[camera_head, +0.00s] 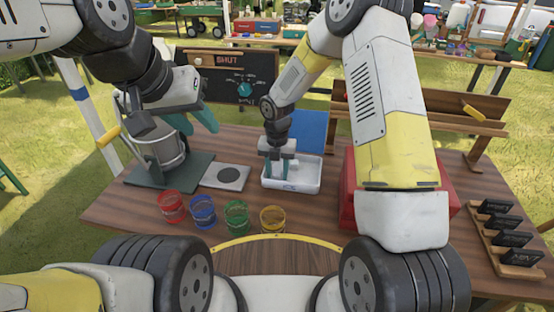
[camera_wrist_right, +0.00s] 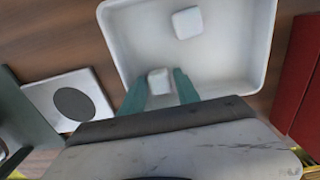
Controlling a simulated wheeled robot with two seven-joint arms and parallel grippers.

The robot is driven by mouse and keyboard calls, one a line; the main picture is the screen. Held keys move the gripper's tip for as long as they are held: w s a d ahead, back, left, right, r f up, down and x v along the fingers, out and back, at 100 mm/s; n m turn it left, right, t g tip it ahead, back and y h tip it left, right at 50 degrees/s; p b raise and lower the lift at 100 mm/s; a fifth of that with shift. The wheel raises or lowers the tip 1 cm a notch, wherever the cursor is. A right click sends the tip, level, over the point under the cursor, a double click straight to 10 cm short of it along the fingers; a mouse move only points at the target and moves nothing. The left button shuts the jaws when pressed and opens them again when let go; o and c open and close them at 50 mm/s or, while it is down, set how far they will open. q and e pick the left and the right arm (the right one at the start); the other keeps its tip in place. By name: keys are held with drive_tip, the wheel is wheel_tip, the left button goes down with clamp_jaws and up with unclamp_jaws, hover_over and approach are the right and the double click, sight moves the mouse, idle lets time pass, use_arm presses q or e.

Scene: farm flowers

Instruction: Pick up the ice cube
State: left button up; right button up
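A white tray (camera_head: 310,178) stands at the middle of the table, in front of a blue panel. In the right wrist view it holds a loose ice cube (camera_wrist_right: 187,22) towards its far side. A second ice cube (camera_wrist_right: 160,80) sits near the tray's near wall, between the teal fingers of my right gripper (camera_wrist_right: 163,82). The fingertips are about one cube apart and appear closed on its sides. In the head view my right gripper (camera_head: 280,170) reaches down into the tray. My left gripper (camera_head: 194,120) is open and empty above the table's left side, near a metal pot.
The metal pot (camera_head: 160,150) stands on a dark green base. A grey plate with a dark disc (camera_head: 229,177) lies left of the tray. Red, blue, green and yellow cups (camera_head: 236,216) line the front. A red box (camera_head: 348,190) stands close on the tray's right.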

sight(275, 174)
clamp_jaws()
drive_tip(key=shift+r, duration=0.45)
drive_tip(key=r, duration=0.3)
drive_tip(key=shift+s+a, duration=0.4)
drive_tip(key=s+a, duration=0.6)
drive_tip(key=s, duration=0.1)
drive_tip(key=s+a+r, duration=0.1)
drive_tip(key=s+a, duration=0.3)
drive_tip(key=shift+a+r, duration=0.1)
drive_tip(key=shift+w, duration=0.1)
